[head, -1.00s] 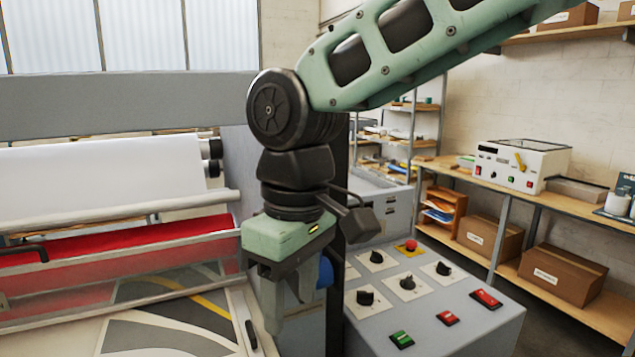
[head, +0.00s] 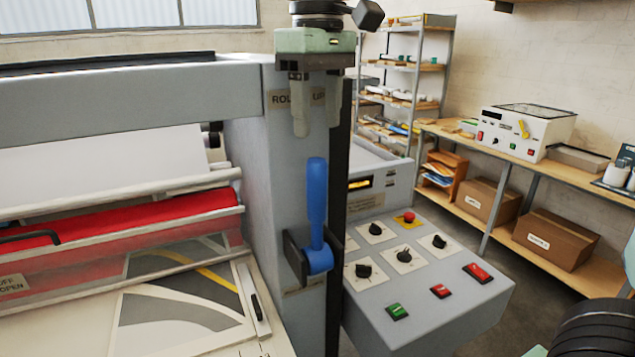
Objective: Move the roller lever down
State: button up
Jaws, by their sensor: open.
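The blue roller lever (head: 316,205) stands upright on a dark bracket on the front of the grey laminator side post (head: 268,180). Its rounded blue hub is at the bottom and its handle points up. My gripper (head: 317,118) is above the lever's top, with its fingers pointing down. The fingers are open with nothing between them, and a gap shows between their tips and the handle's end. The gripper partly covers a label on the post that begins with "ROLL".
A sloped control panel (head: 465,310) with knobs, buttons and a red emergency stop (head: 408,216) is to the right of the lever. The laminator bed (head: 110,325) with a printed sheet is to the left. A wooden workbench (head: 460,145) runs along the right wall.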

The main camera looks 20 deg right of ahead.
aim_at(317, 189)
notch_tip(317, 189, down, 12)
jog(key=shift+r+p, duration=0.1)
jog(key=shift+p, duration=1.1)
grip_shut()
